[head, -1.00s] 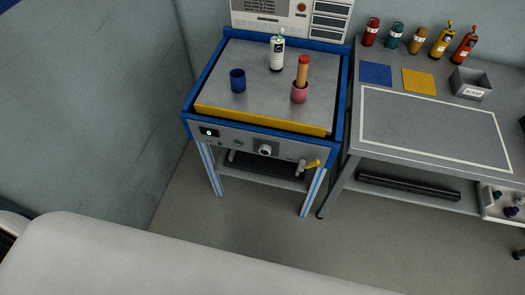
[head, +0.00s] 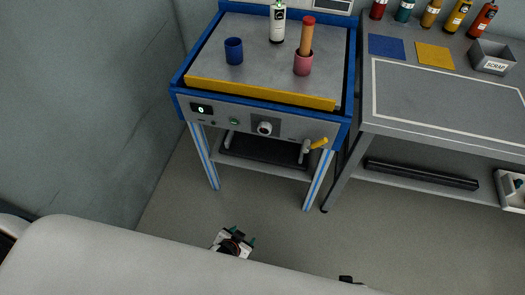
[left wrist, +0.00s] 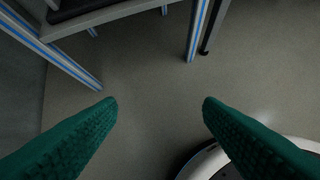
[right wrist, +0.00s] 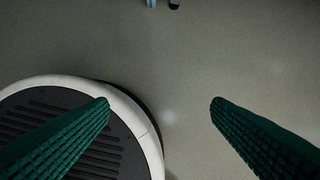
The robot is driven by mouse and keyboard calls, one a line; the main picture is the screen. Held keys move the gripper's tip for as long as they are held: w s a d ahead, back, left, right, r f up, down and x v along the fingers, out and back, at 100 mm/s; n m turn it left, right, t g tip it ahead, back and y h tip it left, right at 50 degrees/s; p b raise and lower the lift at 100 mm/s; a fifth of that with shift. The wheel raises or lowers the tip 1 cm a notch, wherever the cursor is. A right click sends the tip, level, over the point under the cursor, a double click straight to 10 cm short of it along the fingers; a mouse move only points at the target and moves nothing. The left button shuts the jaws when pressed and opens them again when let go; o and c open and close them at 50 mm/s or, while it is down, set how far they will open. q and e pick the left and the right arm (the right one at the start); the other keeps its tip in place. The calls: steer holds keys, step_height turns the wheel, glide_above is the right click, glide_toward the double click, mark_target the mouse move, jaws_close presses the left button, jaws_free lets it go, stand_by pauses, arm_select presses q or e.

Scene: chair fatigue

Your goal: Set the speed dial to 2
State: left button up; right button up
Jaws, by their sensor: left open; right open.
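The speed dial appears to be the round silver knob (head: 265,128) on the grey front panel (head: 285,126) of the blue-framed machine. The dial's own markings are too small to read. My left gripper (head: 245,236) is low in front of the machine, well short of the dial. Its green fingers are open and empty in the left wrist view (left wrist: 160,103). My right gripper is open and empty above the floor in the right wrist view (right wrist: 160,103).
A green button (head: 234,121) is left of the dial and a yellow-handled lever (head: 318,143) right of it. A blue cup (head: 234,51), white bottle (head: 277,23) and pink cup (head: 303,64) stand on top. A grey workbench (head: 440,105) stands right. Floor in front is clear.

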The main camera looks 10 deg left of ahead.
arm_select(q)
steer(key=w+d+r+t+b, duration=0.35)
steer(key=w+b, duration=0.25)
steer(key=w, duration=0.2)
steer(key=n+t+y+b, duration=0.1)
steer(key=n+t+b, duration=0.1)
steer(key=t+b, duration=0.75)
glide_toward(264, 131)
steer(key=w+b, duration=0.1)
steer(key=w, duration=0.1)
steer(key=w+r+g+b, duration=0.1)
steer(key=w, duration=0.1)
steer(key=w+g+b, duration=0.1)
steer(key=w, duration=0.2)
steer(key=shift+d+r, duration=0.1)
steer(key=shift+r, duration=0.25)
steer(key=shift+w, duration=0.4)
arm_select(e)
steer(key=w+a+r+t+y, duration=0.1)
steer(key=w+r+t, duration=0.4)
steer(key=w+r, duration=0.5)
step_height(264, 131, up, 4)
steer(key=shift+a+f+t, duration=0.1)
steer(key=shift+a+t, duration=0.2)
steer(key=shift+a, duration=0.35)
arm_select(q)
steer(key=c, duration=1)
